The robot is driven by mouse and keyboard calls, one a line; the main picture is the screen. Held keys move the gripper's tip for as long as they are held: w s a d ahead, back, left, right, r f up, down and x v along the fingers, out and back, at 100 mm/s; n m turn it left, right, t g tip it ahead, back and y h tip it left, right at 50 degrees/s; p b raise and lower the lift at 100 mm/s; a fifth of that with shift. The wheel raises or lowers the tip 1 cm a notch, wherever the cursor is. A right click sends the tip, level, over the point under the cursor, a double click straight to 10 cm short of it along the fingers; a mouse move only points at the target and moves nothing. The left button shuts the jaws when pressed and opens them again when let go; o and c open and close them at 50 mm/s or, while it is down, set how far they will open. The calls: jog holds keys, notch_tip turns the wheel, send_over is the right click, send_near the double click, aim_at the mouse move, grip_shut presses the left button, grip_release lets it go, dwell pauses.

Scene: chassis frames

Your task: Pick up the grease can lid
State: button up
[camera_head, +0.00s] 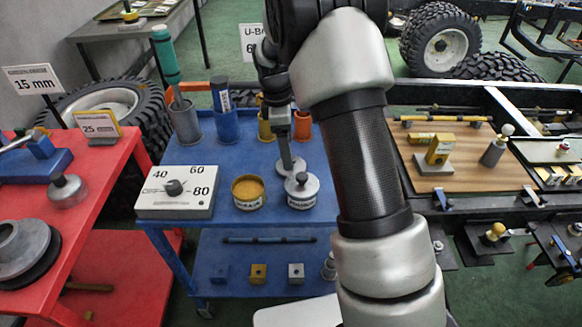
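An open can (248,205) with yellow-brown contents and a pale label stands near the front of the blue cart. Right of it is a second labelled can (302,202) covered by a silver lid (299,184) with a round knob. Behind that can, a flat grey disc (284,172), possibly a loose lid, lies on the cart top. My gripper (287,165) points down over this disc, just behind the knobbed can. Only one narrow finger shape shows, so its opening and any contact with the disc are unclear.
The blue cart top (185,155) also holds a dial box (175,192) at left and upright tool cups (225,125) at the back. My arm hides the cart's right side. A red bench (100,165) stands left, and a wooden board (470,165) lies right.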

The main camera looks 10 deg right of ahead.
jog(key=f, duration=0.2)
jog(key=d+f+b, duration=0.1)
jog(key=f, duration=0.2)
jog(key=shift+r, duration=0.1)
jog(key=c, duration=0.8)
